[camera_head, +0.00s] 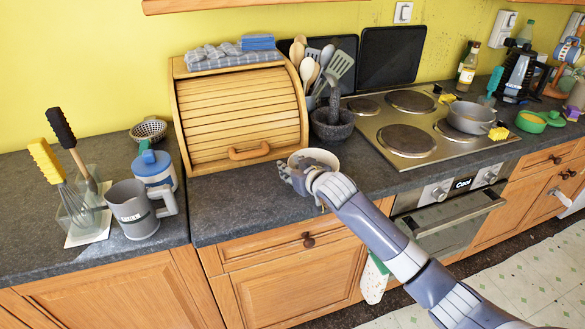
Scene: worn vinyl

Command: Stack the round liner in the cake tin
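My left gripper is not in view.
The bread bin (240,110) stands left of the gripper, and a dark stone mortar (331,126) stands behind it. The hob (411,141) with a pan (470,117) is to the right. A grey sifter mug (132,210) and whisk stand at left. Counter in front of the bin is clear.

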